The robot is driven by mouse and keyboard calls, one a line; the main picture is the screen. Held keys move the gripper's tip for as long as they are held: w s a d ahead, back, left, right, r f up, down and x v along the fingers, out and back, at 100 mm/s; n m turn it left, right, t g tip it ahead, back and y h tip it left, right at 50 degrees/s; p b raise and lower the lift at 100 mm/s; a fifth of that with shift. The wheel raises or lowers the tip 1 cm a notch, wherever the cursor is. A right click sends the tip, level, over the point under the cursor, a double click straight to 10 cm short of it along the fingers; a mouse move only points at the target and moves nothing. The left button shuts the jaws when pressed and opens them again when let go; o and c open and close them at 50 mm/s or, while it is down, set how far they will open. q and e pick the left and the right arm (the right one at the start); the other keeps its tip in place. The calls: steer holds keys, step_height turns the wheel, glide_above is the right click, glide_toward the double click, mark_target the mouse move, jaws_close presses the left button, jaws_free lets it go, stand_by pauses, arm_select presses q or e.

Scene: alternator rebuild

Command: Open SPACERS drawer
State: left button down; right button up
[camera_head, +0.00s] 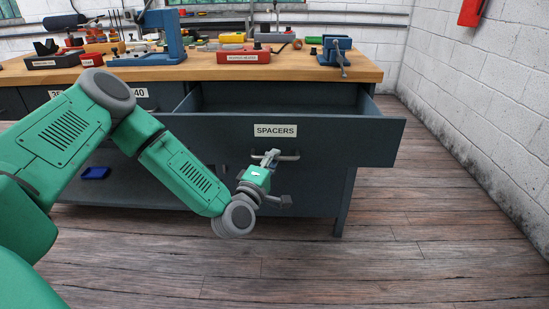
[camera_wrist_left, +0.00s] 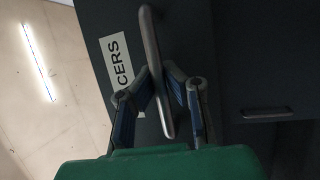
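The SPACERS drawer (camera_head: 330,140) stands pulled out from the workbench, with its dark hollow inside showing behind the front. Its white label (camera_head: 275,130) reads SPACERS and is partly covered in the left wrist view (camera_wrist_left: 122,62). The grey bar handle (camera_head: 290,156) is below the label. My left gripper (camera_head: 269,158) is at the left part of this handle. In the left wrist view its blue-padded fingers (camera_wrist_left: 157,76) close in from both sides of the handle bar (camera_wrist_left: 152,45), with little gap. My right gripper is not in view.
The wooden bench top (camera_head: 300,74) holds a red parts bin (camera_head: 243,57), a blue vise (camera_head: 336,48) and a blue press (camera_head: 165,40). A small blue tray (camera_head: 95,173) lies on the lower shelf. Floor (camera_head: 430,220) in front and right is clear, up to the white brick wall (camera_head: 480,110).

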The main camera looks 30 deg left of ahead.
arm_select(q)
steer(key=shift+s+f, duration=0.15)
steer(key=shift+f, duration=0.15)
steer(key=c, duration=2.1)
jaws_free()
steer(key=o, duration=0.5)
steer(key=shift+a, duration=0.1)
steer(key=shift+r, duration=0.1)
steer(key=v, duration=1.1)
steer(key=shift+s, duration=0.4)
